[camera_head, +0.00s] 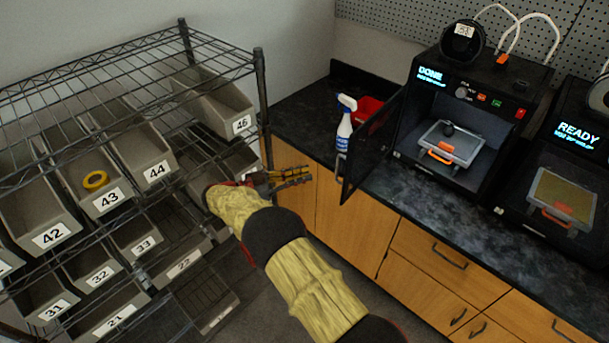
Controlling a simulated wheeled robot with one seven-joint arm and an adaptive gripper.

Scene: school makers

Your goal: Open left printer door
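The left printer (475,105) stands on the dark counter, with "DONE" on its display. Its door (370,146) is swung out to the left, leaving the front of the printer open. Inside is a print bed (450,143) with an orange tab and a small dark object on it. My gripper (306,178) is left of the door and apart from it, in front of the cabinets beside the shelf rack. Its fingers point right and are small in view; nothing shows between them, but their gap is hard to judge.
A spray bottle (344,124) and a red bin (366,109) stand on the counter behind the door. A second printer (562,185) showing "READY" is at right. A wire rack (262,95) with numbered bins fills the left. Cabinet drawers (440,262) lie below the counter.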

